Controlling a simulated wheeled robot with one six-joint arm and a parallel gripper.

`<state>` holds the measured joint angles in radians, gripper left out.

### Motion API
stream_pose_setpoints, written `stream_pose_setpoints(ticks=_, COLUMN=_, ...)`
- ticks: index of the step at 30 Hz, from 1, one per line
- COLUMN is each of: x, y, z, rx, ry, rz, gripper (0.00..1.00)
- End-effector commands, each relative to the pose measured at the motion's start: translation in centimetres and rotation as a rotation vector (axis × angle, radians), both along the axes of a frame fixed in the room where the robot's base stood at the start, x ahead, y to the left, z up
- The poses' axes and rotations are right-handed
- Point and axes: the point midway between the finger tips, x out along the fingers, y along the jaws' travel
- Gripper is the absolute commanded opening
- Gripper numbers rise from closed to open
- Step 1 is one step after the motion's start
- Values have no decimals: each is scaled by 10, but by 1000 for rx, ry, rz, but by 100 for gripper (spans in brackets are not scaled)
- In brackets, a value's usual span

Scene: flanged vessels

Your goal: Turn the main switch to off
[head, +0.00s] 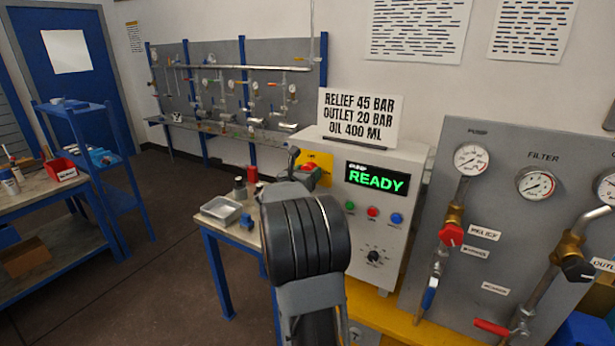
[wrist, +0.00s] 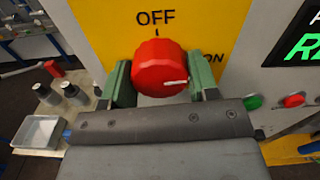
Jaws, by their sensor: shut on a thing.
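The main switch is a red round knob (wrist: 158,66) on a yellow plate (wrist: 95,25) marked OFF above and ON at the right. Its white pointer mark lies to the right, on the ON side. My gripper (wrist: 161,82) has one green finger on each side of the knob and is shut on it. In the head view, the knob (head: 309,166) shows small on the yellow plate (head: 325,160), partly hidden by my gripper (head: 305,175) and arm. The pump box display (head: 378,179) reads READY in green.
Green, red and blue buttons (head: 372,212) and a small black dial (head: 373,256) are on the box front. A side table holds a metal tray (head: 221,210) and bottles (head: 240,188). A grey panel with gauges and valves (head: 500,240) stands at the right.

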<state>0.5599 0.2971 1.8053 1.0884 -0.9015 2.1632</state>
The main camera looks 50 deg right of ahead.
Motion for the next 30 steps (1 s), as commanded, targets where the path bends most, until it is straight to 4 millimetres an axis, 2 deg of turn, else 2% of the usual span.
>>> stream_pose_setpoints(ticks=5, x=0, y=0, z=-4, rx=-36, ry=138, rz=0, gripper=31)
stream_pose_setpoints(ticks=30, x=0, y=0, z=1, rx=-228, ry=916, rz=0, gripper=31)
